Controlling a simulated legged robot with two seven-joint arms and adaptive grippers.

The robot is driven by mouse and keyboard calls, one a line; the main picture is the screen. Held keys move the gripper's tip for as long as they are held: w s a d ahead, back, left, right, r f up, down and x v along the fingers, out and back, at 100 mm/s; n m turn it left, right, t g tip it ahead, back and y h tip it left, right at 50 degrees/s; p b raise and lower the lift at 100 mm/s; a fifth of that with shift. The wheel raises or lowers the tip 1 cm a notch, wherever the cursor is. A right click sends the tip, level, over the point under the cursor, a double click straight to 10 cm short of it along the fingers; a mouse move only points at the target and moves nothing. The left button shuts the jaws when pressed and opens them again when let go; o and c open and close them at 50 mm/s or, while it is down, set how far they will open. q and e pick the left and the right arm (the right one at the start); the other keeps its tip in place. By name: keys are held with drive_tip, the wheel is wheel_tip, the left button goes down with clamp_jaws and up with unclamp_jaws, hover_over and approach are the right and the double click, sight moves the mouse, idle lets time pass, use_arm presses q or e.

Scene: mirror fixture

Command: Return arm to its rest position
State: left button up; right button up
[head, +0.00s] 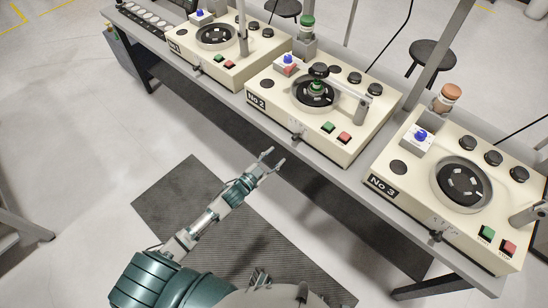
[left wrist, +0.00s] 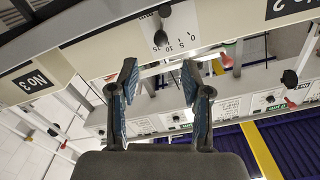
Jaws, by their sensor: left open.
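My left gripper (head: 268,160) is open and empty in the head view. It hangs in free space in front of the bench, near the machine marked No 2 (head: 340,147), and appears apart from it. In the left wrist view both fingers of the left gripper (left wrist: 159,82) are spread with nothing between them. Beyond the fingertips is a machine front with a black lever and a number scale (left wrist: 177,38). My left arm reaches up from the bottom of the head view. My right gripper cannot be made out.
The grey bench (head: 345,178) carries machines marked No 1 (head: 190,63), No 2 and No 3 (head: 405,212). A dark mat (head: 185,190) lies on the floor below my arm. Round stools (head: 433,54) stand behind the bench. The floor at the left is mostly clear.

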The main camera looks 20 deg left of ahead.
idle(0.4)
use_arm(q)
drive_tip(key=s+a+f+n+g+y, duration=0.1)
drive_tip(key=s+f+n+g+y, duration=0.15)
drive_tip(key=s+f, duration=0.45)
drive_tip(key=s+a+f+n+g+y, duration=0.1)
drive_tip(key=s+f+g, duration=0.2)
drive_tip(key=f, duration=0.8)
drive_tip(key=s+f+n+g+y, duration=0.1)
drive_tip(key=s+f+g+y, duration=0.1)
drive_tip(key=s+f, duration=0.45)
drive_tip(key=s+d+f+g, duration=0.1)
drive_tip(key=s+f+g, duration=0.3)
drive_tip(key=s+f, duration=0.3)
drive_tip(key=s+d+f+n+g, duration=0.1)
drive_tip(key=s+f+g, duration=0.3)
drive_tip(key=s, duration=0.9)
wheel_tip(320, 180, down, 3)
drive_tip(key=shift+s+d+f, duration=0.15)
drive_tip(key=shift+s+d, duration=0.1)
drive_tip(key=shift+n+y, duration=0.25)
